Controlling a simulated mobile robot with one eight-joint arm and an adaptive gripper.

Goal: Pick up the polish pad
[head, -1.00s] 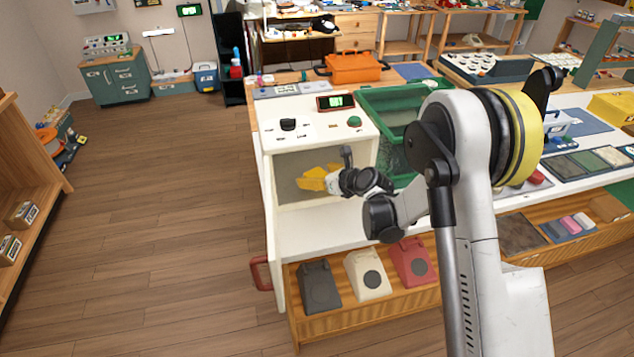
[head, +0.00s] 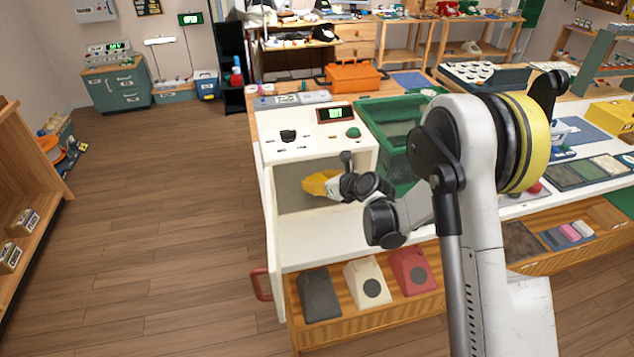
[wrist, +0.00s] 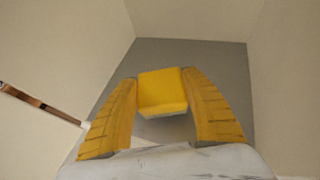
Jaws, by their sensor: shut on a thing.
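A yellow block with a pale lower edge, which looks like the polish pad (wrist: 162,90), sits between the two yellow fingers of my gripper (wrist: 163,95) in the wrist view. My gripper is shut on it. In the head view my gripper (head: 317,184) is inside the open-fronted compartment of a white cabinet (head: 325,232). The pad cannot be told apart from the yellow fingers there. I cannot tell whether the pad touches the compartment floor.
The compartment walls stand close around my gripper. A control panel with a black knob (head: 289,136) and a green button (head: 353,132) is above. A green bin (head: 372,118) stands to the right. Three phone shells, including a red one (head: 412,270), lie in a wooden tray below.

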